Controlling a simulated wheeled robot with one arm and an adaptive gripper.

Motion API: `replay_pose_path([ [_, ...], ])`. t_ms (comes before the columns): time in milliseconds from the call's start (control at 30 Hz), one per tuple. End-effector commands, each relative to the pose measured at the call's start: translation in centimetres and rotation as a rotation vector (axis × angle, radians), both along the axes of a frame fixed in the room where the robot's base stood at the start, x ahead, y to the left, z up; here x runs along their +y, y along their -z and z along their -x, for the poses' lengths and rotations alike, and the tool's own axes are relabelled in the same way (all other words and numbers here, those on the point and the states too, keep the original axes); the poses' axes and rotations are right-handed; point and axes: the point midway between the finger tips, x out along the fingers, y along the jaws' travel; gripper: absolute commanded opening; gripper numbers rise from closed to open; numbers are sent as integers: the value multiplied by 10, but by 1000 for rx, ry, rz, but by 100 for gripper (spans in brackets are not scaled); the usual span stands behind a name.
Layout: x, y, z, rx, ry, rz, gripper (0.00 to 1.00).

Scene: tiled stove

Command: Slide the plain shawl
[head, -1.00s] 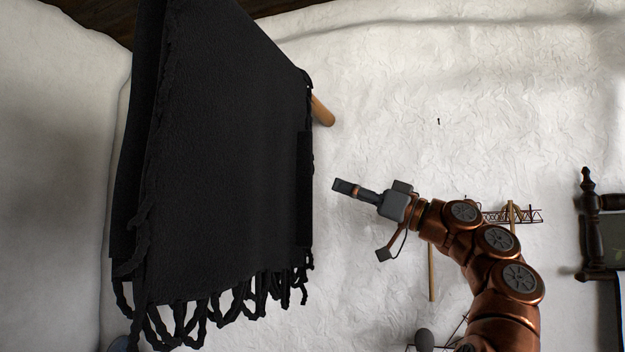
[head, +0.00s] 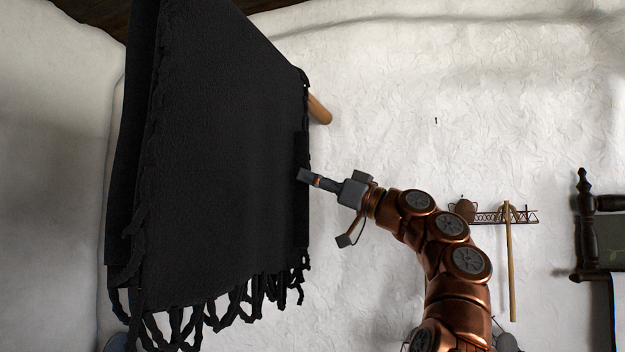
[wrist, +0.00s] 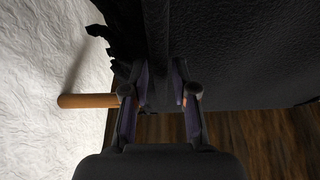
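The plain black shawl (head: 220,150) hangs draped over a wooden pole (head: 319,109), with knotted fringe along its lower edge. The pole's end sticks out past the shawl's right edge. My gripper (head: 304,176) reaches in from the right, its fingertips overlapping that right edge below the pole. In the wrist view, the gripper (wrist: 161,76) has its fingers apart, with the edge of the shawl (wrist: 230,50) in the gap between them. The pole (wrist: 88,100) shows left of the fingers. I cannot tell whether either finger touches the cloth.
The rough white wall (head: 430,80) is bare between the shawl and a small rack (head: 490,216) at right. A brown pot (head: 464,208) stands at the rack, and a wooden handle (head: 511,270) hangs there. Dark wooden furniture (head: 585,230) stands at far right.

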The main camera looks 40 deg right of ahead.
Motion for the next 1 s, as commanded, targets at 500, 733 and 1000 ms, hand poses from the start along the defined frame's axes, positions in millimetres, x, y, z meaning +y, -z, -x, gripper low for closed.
replay_pose_path([
  [500,0,0,0,0,0,0,0],
  [733,0,0,0,0,0,-1,0],
  [1000,13,3,5,-1,-7,0,0],
])
